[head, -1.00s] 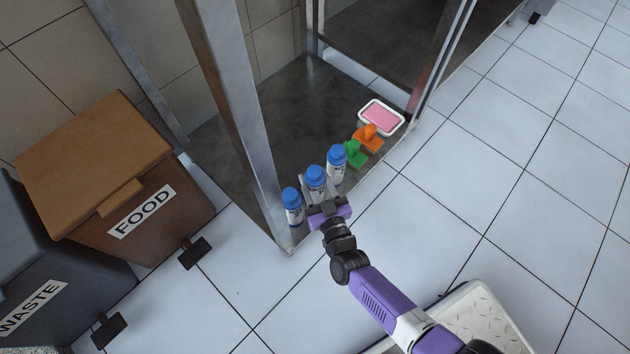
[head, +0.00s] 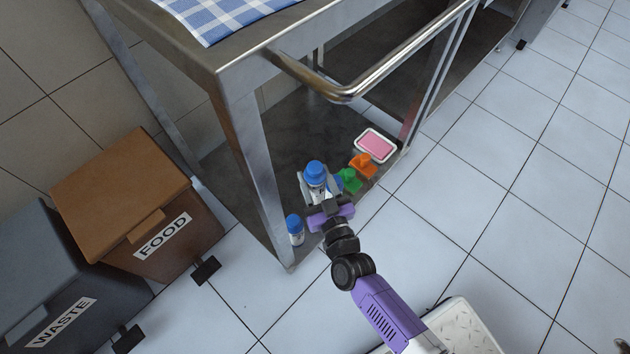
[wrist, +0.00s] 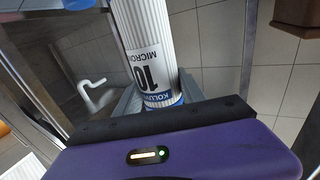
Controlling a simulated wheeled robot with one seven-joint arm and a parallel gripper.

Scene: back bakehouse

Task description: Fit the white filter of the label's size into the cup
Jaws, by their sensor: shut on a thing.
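My gripper (head: 320,196) is shut on a white pleated filter (head: 315,184) with a blue cap and holds it upright, raised above the lower shelf. In the wrist view the held filter (wrist: 145,35) shows printing that reads "10 MICRON". A second white filter with a blue cap (head: 295,231) stands at the shelf's front corner, left of my gripper.
Green (head: 348,180) and orange (head: 363,165) handled things and a white tray with a pink pad (head: 375,146) are on the shelf (head: 232,165). A steel table leg (head: 262,180) and handrail (head: 345,92) are close by. FOOD (head: 130,205) and WASTE (head: 55,285) bins stand left. Floor at right is clear.

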